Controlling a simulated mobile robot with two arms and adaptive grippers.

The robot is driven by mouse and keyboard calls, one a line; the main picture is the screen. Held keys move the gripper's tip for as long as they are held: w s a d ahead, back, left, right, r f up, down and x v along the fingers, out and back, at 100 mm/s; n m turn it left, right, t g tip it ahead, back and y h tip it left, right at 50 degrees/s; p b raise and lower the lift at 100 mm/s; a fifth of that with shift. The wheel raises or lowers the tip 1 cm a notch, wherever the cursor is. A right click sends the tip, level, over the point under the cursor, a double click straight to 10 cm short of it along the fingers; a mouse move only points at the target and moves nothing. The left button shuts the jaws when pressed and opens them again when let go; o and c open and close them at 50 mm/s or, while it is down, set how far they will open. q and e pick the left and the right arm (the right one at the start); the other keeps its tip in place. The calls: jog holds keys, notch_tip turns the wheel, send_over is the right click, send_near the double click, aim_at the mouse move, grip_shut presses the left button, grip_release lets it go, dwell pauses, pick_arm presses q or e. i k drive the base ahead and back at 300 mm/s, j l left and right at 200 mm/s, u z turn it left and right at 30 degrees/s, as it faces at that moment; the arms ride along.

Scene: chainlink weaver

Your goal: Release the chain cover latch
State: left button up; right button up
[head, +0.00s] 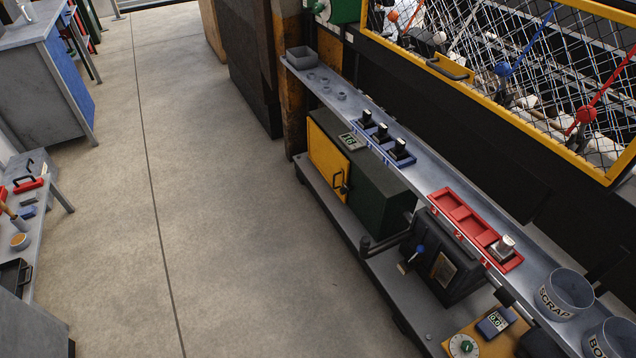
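A yellow cover panel (326,158) sits on the front of a dark green housing on the lower machine frame, and it looks closed. A small dark latch or handle (341,181) shows near its right edge; its exact position is too small to tell. Which part is the chain cover is not marked. A yellow-framed mesh guard (555,142) with a yellow and dark handle (450,67) stands above, at the upper right. Neither of my grippers is in view.
A grey shelf (420,176) carries black-knobbed blue holders (382,134), a red tray (463,215) and a scrap bucket (565,293). A black box with a blue-tipped lever (415,256) sits below. A workbench (50,215) stands at left. The concrete floor (220,190) between is clear.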

aim_at(343, 189)
jog(key=i+j+u, duration=0.3)
jog(key=i, duration=0.25)
jog(key=i+j+u, duration=0.3)
jog(key=i, duration=0.25)
jog(key=i+u, duration=0.3)
jog(key=i, duration=0.3)
jog(key=i+z, duration=0.5)
jog(key=i+j+z, duration=0.25)
jog(key=z, duration=0.25)
jog(key=i+j+z, duration=0.45)
